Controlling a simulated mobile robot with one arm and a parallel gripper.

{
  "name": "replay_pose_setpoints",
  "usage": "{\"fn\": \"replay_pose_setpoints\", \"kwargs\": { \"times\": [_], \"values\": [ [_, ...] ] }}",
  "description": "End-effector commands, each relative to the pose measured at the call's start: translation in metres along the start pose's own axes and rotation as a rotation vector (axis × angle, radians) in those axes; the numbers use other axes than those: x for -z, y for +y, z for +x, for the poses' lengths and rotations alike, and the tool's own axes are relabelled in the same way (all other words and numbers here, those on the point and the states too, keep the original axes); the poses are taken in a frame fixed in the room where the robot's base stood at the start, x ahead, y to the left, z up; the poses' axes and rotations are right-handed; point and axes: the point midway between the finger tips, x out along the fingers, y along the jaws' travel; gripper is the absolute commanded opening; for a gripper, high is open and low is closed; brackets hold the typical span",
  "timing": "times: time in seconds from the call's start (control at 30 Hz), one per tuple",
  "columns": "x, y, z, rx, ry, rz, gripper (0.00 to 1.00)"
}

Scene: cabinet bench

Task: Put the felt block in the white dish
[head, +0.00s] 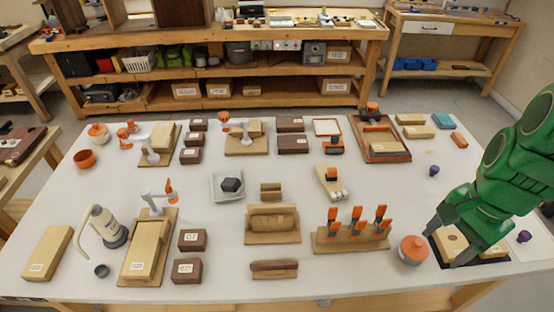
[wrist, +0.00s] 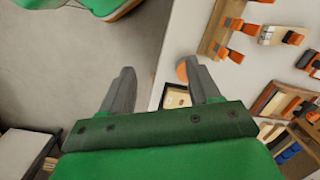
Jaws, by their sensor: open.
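A small dark grey block (head: 231,185), which looks like the felt block, sits inside the white square dish (head: 216,198), left of the table's middle. The dish's rim shows around it. My gripper (head: 448,240) is far to the right of the dish, over the table's right front part near an orange-lidded round jar (head: 411,250). In the wrist view my gripper (wrist: 162,66) has its two grey fingers spread wide with nothing between them. The block and dish do not show clearly in the wrist view.
A wooden rack with orange clamps (head: 350,237) stands between my gripper and the dish. A wooden plane-like block (head: 272,222) and a small stacked wood piece (head: 271,191) are right of the dish. A dark-framed wooden board (head: 494,260) lies beneath my gripper.

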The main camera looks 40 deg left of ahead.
Motion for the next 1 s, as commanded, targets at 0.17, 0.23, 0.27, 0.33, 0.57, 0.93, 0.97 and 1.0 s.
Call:
{"fn": "replay_pose_setpoints", "kwargs": {
  "times": [0.17, 0.23, 0.27, 0.33, 0.57, 0.93, 0.97, 1.0],
  "values": [
    [0.012, -0.058, 0.012, 0.027, -0.001, 0.082, 0.62],
    [0.015, -0.08, 0.017, 0.039, -0.002, 0.116, 0.62],
    [0.015, -0.089, 0.019, 0.044, -0.003, 0.132, 0.62],
    [0.016, -0.111, 0.026, 0.052, -0.009, 0.167, 0.62],
    [0.011, -0.188, 0.049, 0.09, -0.024, 0.282, 0.62],
    [-0.024, -0.307, 0.099, 0.138, -0.074, 0.466, 0.62],
    [-0.028, -0.317, 0.103, 0.142, -0.078, 0.481, 0.62],
    [-0.034, -0.329, 0.11, 0.146, -0.085, 0.501, 0.62]
  ]
}}
